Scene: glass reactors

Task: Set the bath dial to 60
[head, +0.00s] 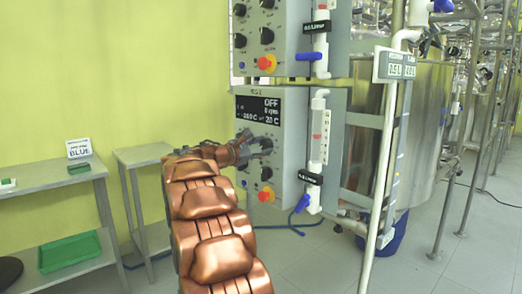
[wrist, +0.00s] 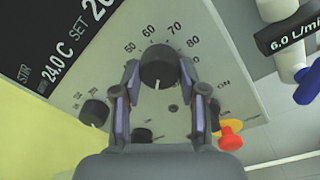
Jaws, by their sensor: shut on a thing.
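The bath dial is a round black knob (wrist: 158,66) on a grey control panel, with 50, 60, 70 and 80 printed around its upper side in the wrist view. A short pale mark shows on the knob's lower side, away from the 60. My gripper (wrist: 157,84) is shut on the knob, one finger on each side. In the head view my gripper (head: 256,148) reaches the lower panel from the left and hides most of the knob. The display (head: 258,110) reads OFF, 0 rpm and a set value of about 20 C; its small digits are blurred.
A smaller black knob (wrist: 94,112) and a red button on a yellow base (wrist: 230,138) sit near my fingers. A similar panel (head: 268,38) is above. A flow tube (head: 319,140) with blue valves stands right of the panel. Side tables (head: 50,176) are left.

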